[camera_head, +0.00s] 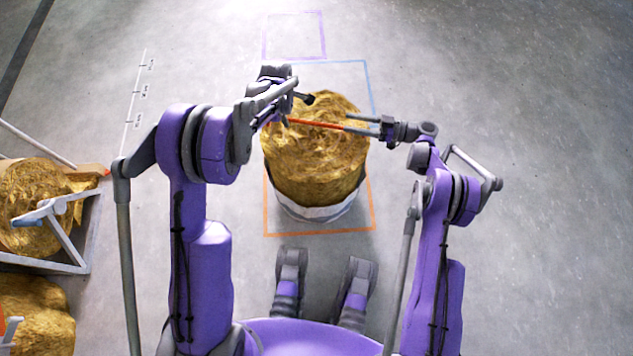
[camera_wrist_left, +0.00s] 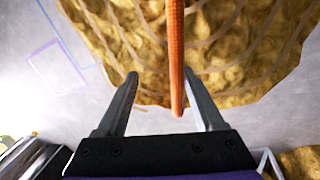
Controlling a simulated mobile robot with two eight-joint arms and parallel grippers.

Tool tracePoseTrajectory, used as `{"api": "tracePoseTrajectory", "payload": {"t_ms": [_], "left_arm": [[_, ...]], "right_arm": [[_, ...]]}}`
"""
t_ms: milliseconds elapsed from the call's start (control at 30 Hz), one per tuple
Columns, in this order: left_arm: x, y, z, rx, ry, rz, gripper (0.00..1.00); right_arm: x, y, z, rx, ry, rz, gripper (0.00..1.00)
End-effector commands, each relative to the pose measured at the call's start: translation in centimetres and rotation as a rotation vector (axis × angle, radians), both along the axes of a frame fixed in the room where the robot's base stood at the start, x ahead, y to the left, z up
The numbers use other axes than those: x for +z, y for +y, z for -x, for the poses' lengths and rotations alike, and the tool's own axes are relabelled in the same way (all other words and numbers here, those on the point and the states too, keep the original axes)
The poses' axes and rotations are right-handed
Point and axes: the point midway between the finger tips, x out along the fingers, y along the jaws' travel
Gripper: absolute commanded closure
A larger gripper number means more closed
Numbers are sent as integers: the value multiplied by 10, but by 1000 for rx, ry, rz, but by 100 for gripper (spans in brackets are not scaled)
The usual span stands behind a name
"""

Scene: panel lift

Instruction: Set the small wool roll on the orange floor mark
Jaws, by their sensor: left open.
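The wool roll (camera_head: 315,165) is a shaggy golden bale with a white band around its bottom. It stands upright over the orange floor mark (camera_head: 266,210), whose front and side lines show around its base. I cannot tell whether its base touches the floor. An orange-red bar (camera_head: 315,124) runs across its top. My left gripper (camera_head: 292,108) is at the bar's left end; in the left wrist view its open fingers (camera_wrist_left: 160,74) stand on either side of the bar. My right gripper (camera_head: 352,124) is at the bar's right end; its grip is unclear.
A blue floor outline (camera_head: 370,85) lies behind the roll and a purple one (camera_head: 324,35) beyond it. At left, another wool roll (camera_head: 32,205) sits in a grey frame (camera_head: 90,240), with more wool (camera_head: 35,310) nearer. The floor at right is clear.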

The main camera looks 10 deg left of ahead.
Motion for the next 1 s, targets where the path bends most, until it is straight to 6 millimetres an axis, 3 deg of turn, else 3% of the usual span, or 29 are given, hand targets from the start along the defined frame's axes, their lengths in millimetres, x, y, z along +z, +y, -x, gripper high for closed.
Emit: {"api": "tracePoseTrajectory", "payload": {"t_ms": [300, 433, 800, 1000], "left_arm": [[1, 0, 0, 0, -1, 0, 20], [11, 0, 2, 0, -1, -1, 20], [83, 0, 18, 0, 0, -1, 20], [110, 1, 24, 0, 0, -1, 20]], "right_arm": [[0, 0, -1, -2, 0, 1, 49], [-1, 0, 0, -2, 0, 1, 49], [-1, 0, 0, -1, 0, 3, 49], [-1, 0, 0, -1, 0, 3, 49]]}}
